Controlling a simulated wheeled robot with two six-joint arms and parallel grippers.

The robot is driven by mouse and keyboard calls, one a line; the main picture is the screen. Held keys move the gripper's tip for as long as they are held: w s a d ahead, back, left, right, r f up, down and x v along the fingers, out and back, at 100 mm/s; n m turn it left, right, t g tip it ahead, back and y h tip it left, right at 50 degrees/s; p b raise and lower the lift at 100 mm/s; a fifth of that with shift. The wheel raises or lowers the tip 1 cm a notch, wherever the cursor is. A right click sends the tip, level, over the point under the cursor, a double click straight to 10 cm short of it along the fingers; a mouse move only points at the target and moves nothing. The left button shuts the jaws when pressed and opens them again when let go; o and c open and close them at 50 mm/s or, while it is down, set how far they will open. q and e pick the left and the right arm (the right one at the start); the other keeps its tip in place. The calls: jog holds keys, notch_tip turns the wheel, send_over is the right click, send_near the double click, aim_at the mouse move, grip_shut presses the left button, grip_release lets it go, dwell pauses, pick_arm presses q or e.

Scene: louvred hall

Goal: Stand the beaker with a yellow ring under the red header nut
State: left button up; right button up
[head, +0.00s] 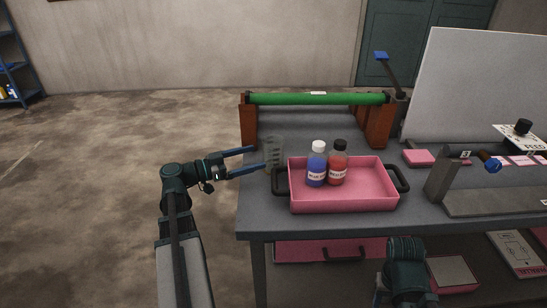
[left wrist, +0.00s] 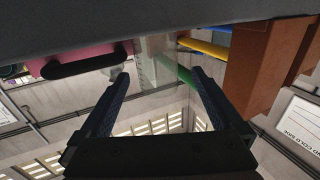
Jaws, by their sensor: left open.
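A clear beaker (head: 272,154) stands on the grey table near its left edge, left of the pink tray. It also shows in the left wrist view (left wrist: 155,62), see-through, just beyond the fingertips. I cannot make out the colour of its ring. My left gripper (head: 262,157) is open, with its fingers pointing right at the beaker and the fingertips close to it. Its fingers also show spread apart in the left wrist view (left wrist: 162,75). I cannot make out a red header nut in either view. Part of my right arm shows low in the head view, but not its jaws.
The pink tray (head: 345,202) holds a blue bottle (head: 316,170) and a red bottle (head: 338,168). Behind the beaker, a green pipe (head: 318,98) spans brown supports (head: 248,125). A yellow pipe (left wrist: 203,47) shows in the left wrist view. A blue knob (head: 491,164) is at right.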

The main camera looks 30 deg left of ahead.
aim_at(265, 153)
pick_arm(q)
jog(key=shift+x, duration=1.05)
jog(key=shift+d+x, duration=0.2)
jog(key=shift+x, duration=2.4)
jog(key=shift+s+r, duration=0.2)
jog(key=c, duration=1.4)
jog(key=shift+r+p, duration=0.15)
jog(key=shift+p, duration=0.2)
notch_tip(265, 153, up, 10)
jog(key=p, duration=1)
